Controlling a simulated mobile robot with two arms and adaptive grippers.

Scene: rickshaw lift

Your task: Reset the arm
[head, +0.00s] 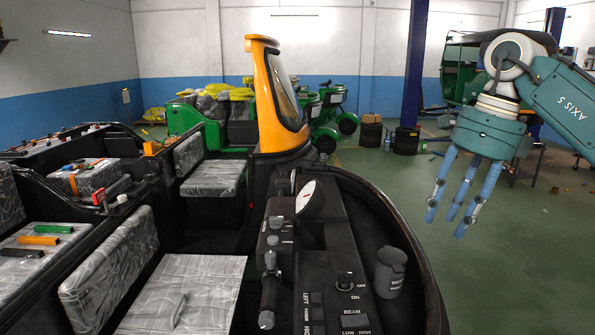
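My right arm comes in from the right edge, with its teal wrist. My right gripper (446,222) hangs below the wrist with its blue fingers pointing down and to the left. The fingers are straight and apart, with nothing between them. It is in free air over the green floor, to the right of the black vehicle and touching nothing. My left gripper is not in view.
The black vehicle dashboard (325,255) with switches, a white dial (306,198) and a grey cup (390,271) is close in front. Wrapped seats (185,290) are at left. An orange windshield frame (268,100) stands ahead. A blue pillar (413,70) is behind; green floor (510,265) is open at right.

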